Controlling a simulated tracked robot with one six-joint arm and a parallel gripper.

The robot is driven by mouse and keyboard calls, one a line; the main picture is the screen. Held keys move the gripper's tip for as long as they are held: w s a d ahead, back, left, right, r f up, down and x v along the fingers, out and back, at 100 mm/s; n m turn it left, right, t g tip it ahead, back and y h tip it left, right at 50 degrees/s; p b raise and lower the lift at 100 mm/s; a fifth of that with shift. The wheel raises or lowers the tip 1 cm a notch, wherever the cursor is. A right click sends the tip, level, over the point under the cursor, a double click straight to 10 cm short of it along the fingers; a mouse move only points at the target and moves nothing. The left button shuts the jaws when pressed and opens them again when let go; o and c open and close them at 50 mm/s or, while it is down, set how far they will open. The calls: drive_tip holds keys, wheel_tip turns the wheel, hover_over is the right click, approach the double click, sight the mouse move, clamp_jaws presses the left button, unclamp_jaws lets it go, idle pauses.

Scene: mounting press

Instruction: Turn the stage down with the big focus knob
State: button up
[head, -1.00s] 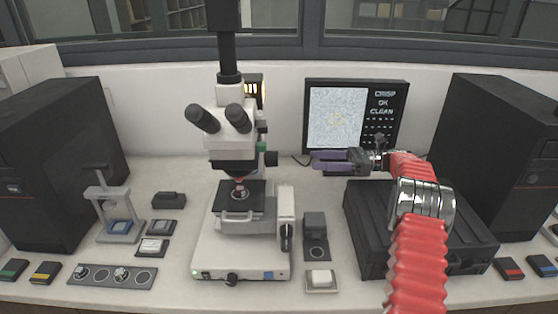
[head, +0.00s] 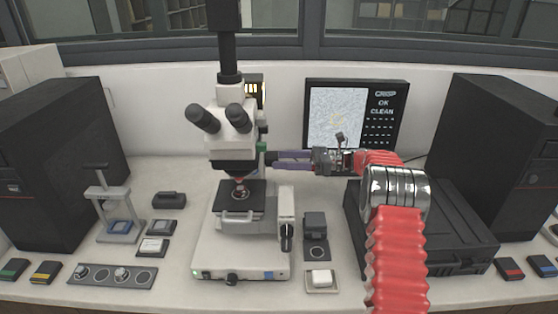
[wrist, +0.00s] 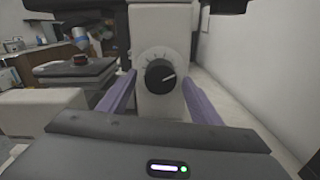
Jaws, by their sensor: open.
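The white microscope (head: 240,262) stands mid-bench, with its dark stage (head: 250,190) under the objective. In the wrist view a round black knob (wrist: 158,74) with a white pointer line sits on a white upright, tick marks around its upper side. The pointer aims right and slightly up. My gripper (head: 272,160) is at the microscope's right side, above stage height. Its purple fingers, also in the wrist view (wrist: 158,95), are open on either side of the knob, with no visible contact. The stage also shows at left in the wrist view (wrist: 98,72), with a dark reddish piece on it.
Another black knob (head: 287,232) is on the microscope's lower right block. A black case (head: 430,245) lies under my arm. A monitor (head: 352,115) reading OK CLEAN stands behind. A small dark block (head: 315,226) and a white-topped pad (head: 321,278) sit right of the base.

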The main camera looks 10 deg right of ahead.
drive_tip(key=shift+x, duration=0.85)
